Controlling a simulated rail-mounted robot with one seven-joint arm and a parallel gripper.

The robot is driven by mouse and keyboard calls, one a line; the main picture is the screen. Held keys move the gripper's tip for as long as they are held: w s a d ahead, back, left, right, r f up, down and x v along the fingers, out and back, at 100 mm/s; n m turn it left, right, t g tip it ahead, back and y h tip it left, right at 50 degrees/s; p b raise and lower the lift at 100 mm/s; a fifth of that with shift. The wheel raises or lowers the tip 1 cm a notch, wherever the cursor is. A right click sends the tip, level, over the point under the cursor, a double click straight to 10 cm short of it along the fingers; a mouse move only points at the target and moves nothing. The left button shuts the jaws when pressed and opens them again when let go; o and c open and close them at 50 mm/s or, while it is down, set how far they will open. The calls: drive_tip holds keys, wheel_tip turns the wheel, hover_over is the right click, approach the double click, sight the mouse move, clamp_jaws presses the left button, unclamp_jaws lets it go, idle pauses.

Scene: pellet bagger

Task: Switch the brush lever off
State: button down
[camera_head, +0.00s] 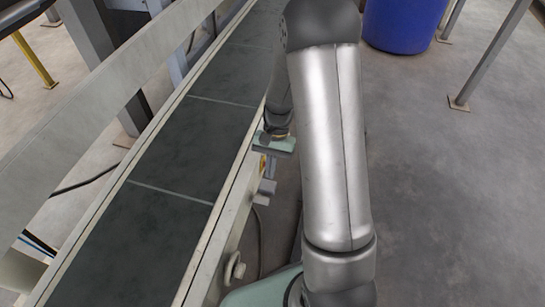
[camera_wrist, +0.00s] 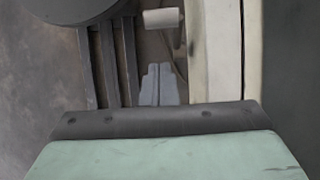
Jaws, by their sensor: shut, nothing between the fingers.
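A pale rounded handle (camera_head: 235,268) sticks out from the side of the conveyor frame at the bottom of the head view. It looks like the brush lever, though no label shows. In the wrist view a pale cylinder (camera_wrist: 163,19) at the top, beside the frame, appears to be the same handle. My gripper (camera_wrist: 160,72) has its grey-blue fingers shut together with nothing between them. In the head view my gripper (camera_head: 266,187) hangs beside the conveyor's right edge, farther along the frame than the handle and apart from it. My arm partly hides the wrist.
The dark conveyor belt (camera_head: 160,165) runs diagonally on the left, with a pale rail (camera_head: 100,85) beyond it. A blue drum (camera_head: 402,22) and a grey post (camera_head: 490,55) stand at the upper right. The concrete floor on the right is clear.

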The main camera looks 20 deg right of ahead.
sight(264, 199)
drive_tip(key=s+a+f, duration=0.1)
drive_tip(key=s+a+f+b, duration=0.1)
drive_tip(key=s, duration=0.1)
drive_tip(key=shift+s+a+f, duration=0.1)
drive_tip(key=shift+s+a, duration=0.15)
idle(0.4)
